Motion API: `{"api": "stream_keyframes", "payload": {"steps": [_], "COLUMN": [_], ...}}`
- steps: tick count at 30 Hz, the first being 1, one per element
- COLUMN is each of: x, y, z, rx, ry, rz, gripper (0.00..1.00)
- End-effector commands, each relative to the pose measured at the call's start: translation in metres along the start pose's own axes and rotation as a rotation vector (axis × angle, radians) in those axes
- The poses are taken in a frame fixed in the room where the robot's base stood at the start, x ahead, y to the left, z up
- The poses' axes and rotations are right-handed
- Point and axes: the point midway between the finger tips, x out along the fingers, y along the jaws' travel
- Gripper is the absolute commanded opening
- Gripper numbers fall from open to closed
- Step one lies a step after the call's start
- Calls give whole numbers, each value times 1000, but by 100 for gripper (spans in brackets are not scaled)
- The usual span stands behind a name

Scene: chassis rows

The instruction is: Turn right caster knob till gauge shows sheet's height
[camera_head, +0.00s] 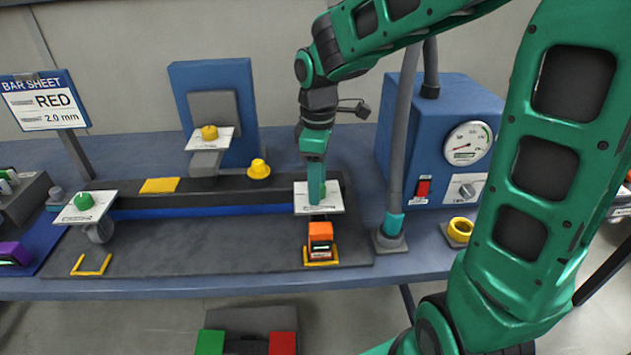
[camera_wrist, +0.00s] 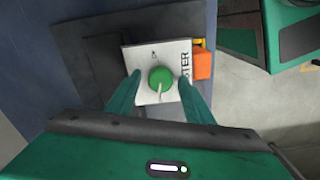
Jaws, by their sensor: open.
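The right caster knob is green with a white pointer line (camera_wrist: 160,82), on a white plate (camera_wrist: 170,55) marked "STER". In the head view the plate (camera_head: 334,206) sits at the right end of the dark bar, with the knob mostly hidden behind my gripper. My gripper (camera_head: 317,192) points down over this knob. In the wrist view its two fingers (camera_wrist: 160,88) stand apart on either side of the knob, with a gap showing. An orange gauge (camera_head: 320,236) with a small dark display stands just in front of the plate; its reading is too small to tell.
A left green knob (camera_head: 83,201) sits on its own plate. Yellow knobs (camera_head: 209,132) and (camera_head: 259,168) stand behind the bar. A blue box with a dial (camera_head: 467,143) and a grey post (camera_head: 401,150) stand close to the right of my gripper.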

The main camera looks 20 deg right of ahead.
Motion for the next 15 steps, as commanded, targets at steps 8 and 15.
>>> {"api": "stream_keyframes", "payload": {"steps": [8, 15], "x": [0, 0], "y": [0, 0], "z": [0, 0], "rx": [0, 2], "ry": [0, 0], "rz": [0, 1], "gripper": [31, 6]}}
